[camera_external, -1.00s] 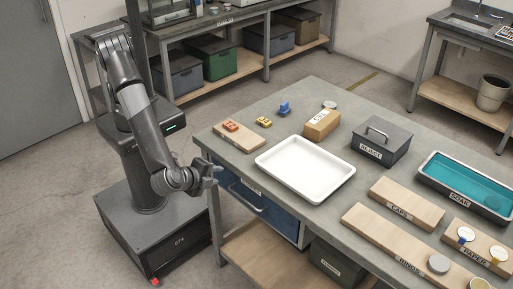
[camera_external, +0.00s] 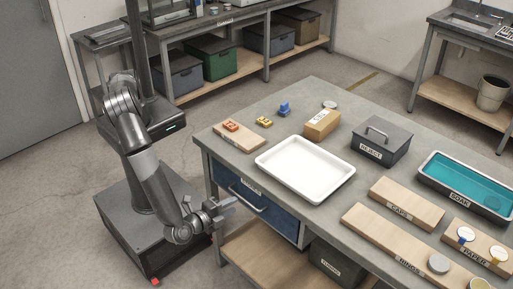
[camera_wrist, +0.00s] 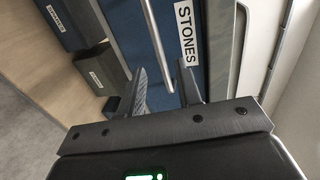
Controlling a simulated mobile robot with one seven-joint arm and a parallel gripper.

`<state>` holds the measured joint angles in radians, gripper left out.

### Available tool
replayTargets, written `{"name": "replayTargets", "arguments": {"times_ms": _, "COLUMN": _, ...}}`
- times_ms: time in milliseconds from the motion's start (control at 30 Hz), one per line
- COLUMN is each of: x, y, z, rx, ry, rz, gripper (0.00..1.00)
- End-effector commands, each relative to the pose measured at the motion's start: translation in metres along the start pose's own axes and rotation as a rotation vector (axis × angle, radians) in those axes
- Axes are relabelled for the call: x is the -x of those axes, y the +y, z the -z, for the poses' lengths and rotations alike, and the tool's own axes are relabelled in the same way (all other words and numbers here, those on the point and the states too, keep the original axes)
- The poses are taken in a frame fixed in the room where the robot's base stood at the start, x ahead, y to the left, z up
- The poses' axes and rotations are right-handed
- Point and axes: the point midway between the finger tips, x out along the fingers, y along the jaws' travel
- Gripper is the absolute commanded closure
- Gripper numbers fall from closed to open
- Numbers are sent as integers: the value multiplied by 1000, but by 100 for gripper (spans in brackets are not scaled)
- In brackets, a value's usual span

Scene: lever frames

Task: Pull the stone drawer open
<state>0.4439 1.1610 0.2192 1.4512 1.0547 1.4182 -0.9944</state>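The stone drawer (camera_external: 280,217) has a dark blue front and sits under the table's top at its left end; it looks closed. Its pale bar handle (camera_external: 240,193) runs along the front. In the wrist view the drawer front (camera_wrist: 187,20) carries a STONES label (camera_wrist: 186,34), and the handle (camera_wrist: 157,42) crosses the view toward my fingers. My gripper (camera_external: 231,203) is in front of the drawer, near the handle's left part. In the wrist view my gripper (camera_wrist: 164,80) is open, and the handle's near end appears between the fingers. Contact cannot be told.
The grey table (camera_external: 228,158) carries a white tray (camera_external: 300,190), a reject box (camera_external: 383,142) and wooden boards. A lower wooden shelf (camera_external: 255,245) with a dark bin (camera_external: 335,262) lies below the drawer. Open floor (camera_external: 50,220) is at the left.

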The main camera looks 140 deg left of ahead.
Motion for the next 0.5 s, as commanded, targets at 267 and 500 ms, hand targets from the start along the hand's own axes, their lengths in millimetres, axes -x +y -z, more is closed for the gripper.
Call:
{"name": "replayTargets", "arguments": {"times_ms": 267, "x": -43, "y": 0, "z": 0, "rx": 0, "ry": -1, "rz": -1, "gripper": 68}}
{"name": "replayTargets", "arguments": {"times_ms": 500, "x": -54, "y": 0, "z": 0, "rx": -1, "ry": -1, "rz": -1, "gripper": 68}}
